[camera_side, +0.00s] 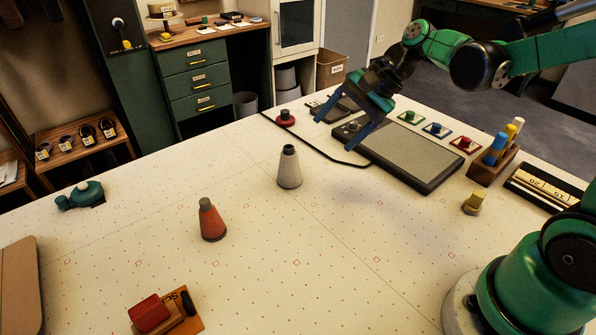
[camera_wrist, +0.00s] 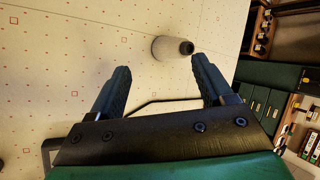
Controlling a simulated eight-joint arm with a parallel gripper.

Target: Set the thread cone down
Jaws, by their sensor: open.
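A grey-white thread cone (camera_side: 289,168) with a dark top stands upright on the table, near the middle in the side view. It also shows in the wrist view (camera_wrist: 172,48), beyond the fingertips and nearer the right finger. An orange-red thread cone (camera_side: 212,220) with a grey top stands upright to the left and nearer the side camera. My gripper (camera_side: 346,122) is open and empty, raised above the table to the right of the grey-white cone and apart from it. In the wrist view, nothing is between its two blue fingers (camera_wrist: 158,78).
A grey pad (camera_side: 415,150) with a dark frame lies right of the cones, and a black cable (camera_side: 318,148) runs beside it. A wooden holder (camera_side: 492,166) with bottles and a small yellow-topped piece (camera_side: 473,204) stand further right. Around both cones the patterned table (camera_side: 300,265) is clear.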

